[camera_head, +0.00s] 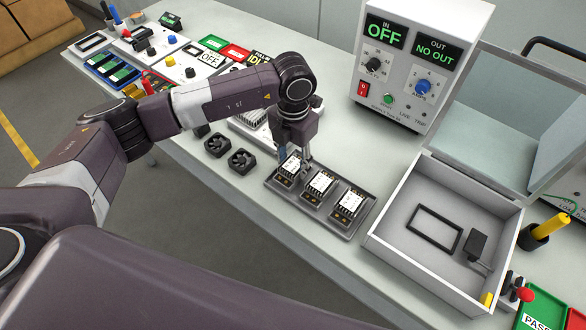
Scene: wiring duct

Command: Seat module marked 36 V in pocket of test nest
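Three modules with white labels stand in a grey tray (338,228): a left one (290,167), a middle one (319,186) and a right one (350,204). The print is too small to tell which is marked 36 V. My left gripper (295,156) points down at the left module, with its fingers at the module's upper part. I cannot tell whether they grip it. The test nest appears to be the white box (393,240) with its lid raised. A black rectangular frame (435,228), probably the pocket, lies on its floor with nothing in it. My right gripper is out of view.
A power unit (408,65) reading OFF and NO OUT stands behind. The raised clear lid (520,115) rises at the box's back. A black block (476,244) is inside the box. Two fans (242,161) lie left of the tray. A yellow-handled tool (546,230) stands at right.

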